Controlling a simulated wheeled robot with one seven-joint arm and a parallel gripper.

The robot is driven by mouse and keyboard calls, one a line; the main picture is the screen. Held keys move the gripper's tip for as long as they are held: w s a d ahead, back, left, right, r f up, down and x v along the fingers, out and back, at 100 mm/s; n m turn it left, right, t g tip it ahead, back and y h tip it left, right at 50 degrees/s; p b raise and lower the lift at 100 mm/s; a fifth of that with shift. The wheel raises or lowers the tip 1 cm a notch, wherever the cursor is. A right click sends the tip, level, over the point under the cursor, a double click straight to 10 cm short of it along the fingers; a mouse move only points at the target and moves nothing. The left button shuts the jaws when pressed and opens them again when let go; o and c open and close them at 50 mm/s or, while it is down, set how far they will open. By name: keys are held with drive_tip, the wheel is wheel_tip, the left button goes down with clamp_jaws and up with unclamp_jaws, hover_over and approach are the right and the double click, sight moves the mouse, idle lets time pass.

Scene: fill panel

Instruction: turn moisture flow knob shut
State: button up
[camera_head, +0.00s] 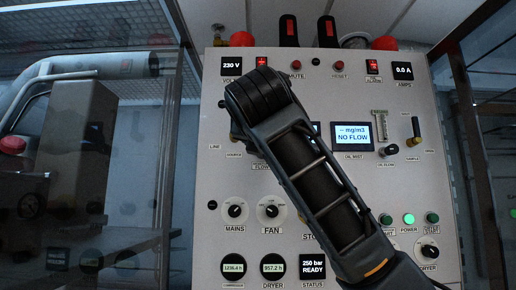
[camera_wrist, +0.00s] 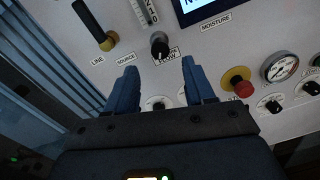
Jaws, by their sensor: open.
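The moisture flow knob (camera_wrist: 159,43) is a small black round knob on the pale panel in the wrist view. It sits below a clear scaled flow tube (camera_wrist: 146,12) and just above a label reading FLOW (camera_wrist: 168,57). I cannot read its turn position clearly. My gripper (camera_wrist: 160,70) is open, its two blue fingers spread. The knob shows beyond the gap between the fingertips, with no finger seen touching it. In the head view my arm covers the knob and most of the moisture display; only part of a FLOW label (camera_head: 262,166) shows.
In the wrist view, a black-handled line valve (camera_wrist: 99,29) stands out left of the knob. A red button on yellow (camera_wrist: 238,83) and a gauge (camera_wrist: 281,67) are to the right. In the head view, an oil flow knob (camera_head: 389,150) sits right of my arm.

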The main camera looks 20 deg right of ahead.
drive_tip(key=p+x, duration=0.2)
drive_tip(key=x, duration=0.5)
drive_tip(key=shift+w, duration=0.1)
clamp_jaws()
idle(0.4)
